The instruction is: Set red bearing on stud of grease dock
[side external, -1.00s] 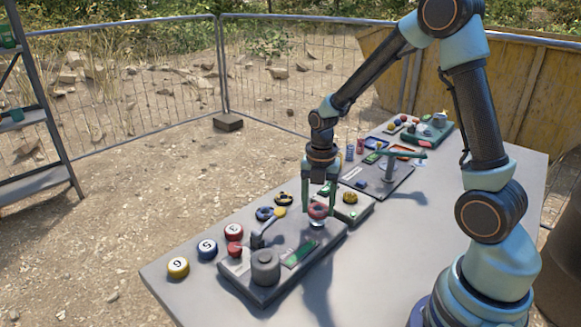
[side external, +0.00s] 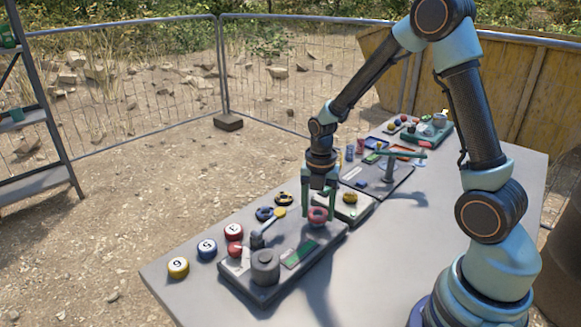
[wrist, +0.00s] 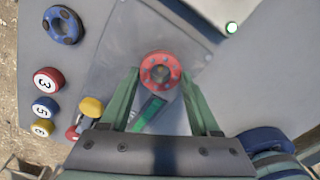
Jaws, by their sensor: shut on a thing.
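The red bearing (side external: 318,214) is a ring held between the fingertips of my gripper (side external: 319,212). In the wrist view the red bearing (wrist: 160,71) shows face-on with dark spots around its ring, between the two green fingers (wrist: 161,76). The grease dock (side external: 325,238) is a grey board with a pot, a lever and a green strip. The bearing is low over the far right part of the dock. The stud is hidden by the bearing and fingers, so I cannot tell whether the bearing is around it or above it.
Several numbered round caps (side external: 207,249) stand left of the dock. A blue bearing (side external: 264,213) and a black-and-orange ring (side external: 284,199) lie behind it. The pot (side external: 265,265) and yellow-tipped lever (side external: 262,235) rise from the dock. The table front (side external: 390,265) is clear.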

